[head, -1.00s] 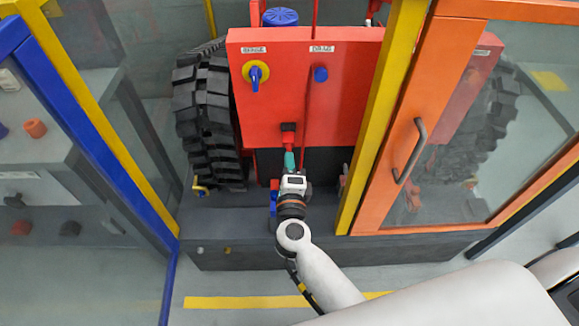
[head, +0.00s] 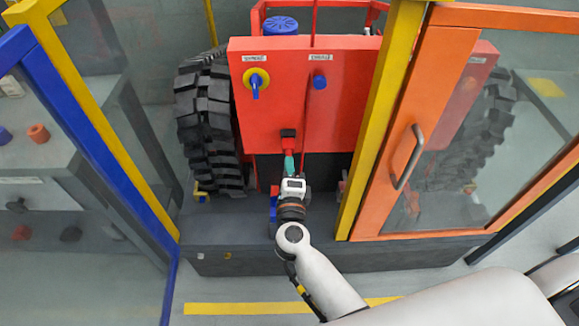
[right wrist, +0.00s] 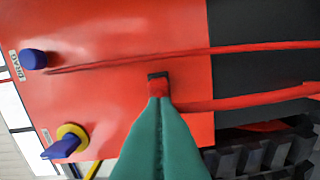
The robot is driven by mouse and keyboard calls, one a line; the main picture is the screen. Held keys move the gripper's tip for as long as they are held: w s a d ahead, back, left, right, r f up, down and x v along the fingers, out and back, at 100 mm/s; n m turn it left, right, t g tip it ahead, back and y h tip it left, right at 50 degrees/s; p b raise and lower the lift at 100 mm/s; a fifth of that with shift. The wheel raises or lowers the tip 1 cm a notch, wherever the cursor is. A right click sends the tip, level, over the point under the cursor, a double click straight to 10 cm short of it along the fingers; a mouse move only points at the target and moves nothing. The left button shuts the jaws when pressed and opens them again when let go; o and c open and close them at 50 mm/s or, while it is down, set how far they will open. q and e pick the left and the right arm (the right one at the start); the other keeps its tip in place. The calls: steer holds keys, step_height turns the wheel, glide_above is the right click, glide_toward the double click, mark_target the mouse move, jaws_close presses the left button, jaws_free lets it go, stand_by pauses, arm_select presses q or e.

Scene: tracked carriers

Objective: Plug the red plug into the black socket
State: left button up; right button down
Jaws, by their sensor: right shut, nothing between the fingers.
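The red plug (right wrist: 158,88) is at the black socket (right wrist: 158,75) on the red panel, with its end against or in the socket. How deep it sits cannot be told. In the head view the plug (head: 288,140) shows just below the socket's dark top edge (head: 288,132). My right gripper (right wrist: 158,100), with green fingers, is shut and empty. Its tips are right at the plug's rear end and hide part of it. It also shows in the head view (head: 289,155), reaching up from below. My left gripper is not in view.
The red panel (head: 300,100) carries a blue rotary handle on a yellow disc (head: 256,82) and a blue knob (head: 320,82). A red cable (right wrist: 250,100) runs beside the fingers. A yellow post (head: 385,110) and an orange door (head: 405,150) stand right, a blue frame (head: 90,150) left.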

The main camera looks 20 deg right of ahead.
steer(key=shift+w+d+r, duration=0.1)
steer(key=shift+r, duration=0.2)
steer(key=v, duration=1.4)
steer(key=shift+f, duration=0.2)
steer(key=s+a+f+n+g+y+p, duration=0.1)
steer(key=a+f+n+y, duration=0.15)
steer(key=f+n, duration=0.45)
steer(key=s+a+f+n+g+y+p, duration=0.1)
steer(key=f+n+y, duration=0.4)
steer(key=f, duration=0.4)
steer(key=s+d+f+n+g+p, duration=0.1)
steer(key=s+d+f+n+g, duration=0.15)
steer(key=s+f+n, duration=0.4)
steer(key=s+d+f+n+g+p, duration=0.1)
steer(key=s+f+g, duration=0.25)
steer(key=f, duration=0.65)
steer(key=s+d+f+n+g, duration=0.2)
steer(key=s+d+f, duration=0.1)
steer(key=s, duration=0.3)
steer(key=s+d+f+n+g+h, duration=0.1)
steer(key=s+d+f+n+g, duration=0.1)
steer(key=s+d+f+g, duration=0.1)
steer(key=s+d+f+n+g+h+p, duration=0.1)
steer(key=s+d+f+n+g, duration=0.1)
steer(key=s+d, duration=0.4)
steer(key=s+f+g, duration=0.1)
steer(key=s+f, duration=0.1)
steer(key=s, duration=0.1)
steer(key=shift+s+f, duration=0.35)
